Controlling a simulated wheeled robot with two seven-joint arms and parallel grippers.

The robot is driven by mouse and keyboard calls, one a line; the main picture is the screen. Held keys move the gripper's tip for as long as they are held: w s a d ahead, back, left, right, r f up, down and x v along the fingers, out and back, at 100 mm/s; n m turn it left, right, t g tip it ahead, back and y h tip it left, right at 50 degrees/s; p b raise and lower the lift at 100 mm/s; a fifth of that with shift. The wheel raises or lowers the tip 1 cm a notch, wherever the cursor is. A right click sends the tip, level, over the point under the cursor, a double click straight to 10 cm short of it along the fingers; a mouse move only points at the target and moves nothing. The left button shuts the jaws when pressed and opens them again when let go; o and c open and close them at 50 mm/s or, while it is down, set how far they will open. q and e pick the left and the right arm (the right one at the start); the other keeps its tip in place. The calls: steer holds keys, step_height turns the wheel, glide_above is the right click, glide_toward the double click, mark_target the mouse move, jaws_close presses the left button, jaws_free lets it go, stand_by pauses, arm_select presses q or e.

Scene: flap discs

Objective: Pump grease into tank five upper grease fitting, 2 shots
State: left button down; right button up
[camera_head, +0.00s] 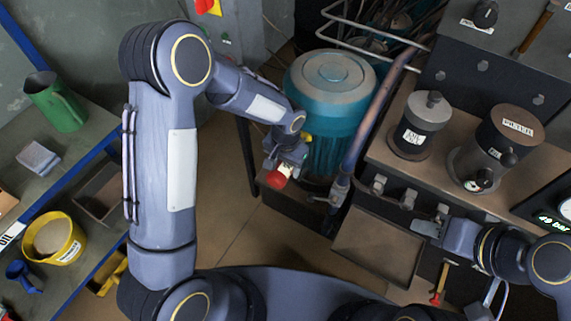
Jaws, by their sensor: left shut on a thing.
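A labelled dark canister (422,124) and a larger cylinder (510,135) stand on the right bench, near a lit gauge (553,222). An empty tray (378,248) is below. The left bench holds a green jug (56,101) and yellow bucket (53,238). Pipe rails stand behind the drum.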

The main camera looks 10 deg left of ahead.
arm_select(q)
steer(key=shift+s+a, duration=0.1)
steer(key=shift+s, duration=0.25)
steer(key=shift+s+a+r, duration=0.1)
steer(key=shift+s, duration=0.15)
steer(key=s+a+b, duration=0.2)
steer(key=s+a, duration=0.1)
steer(key=s, duration=0.5)
steer(key=shift+s, duration=0.25)
stand_by(0.5)
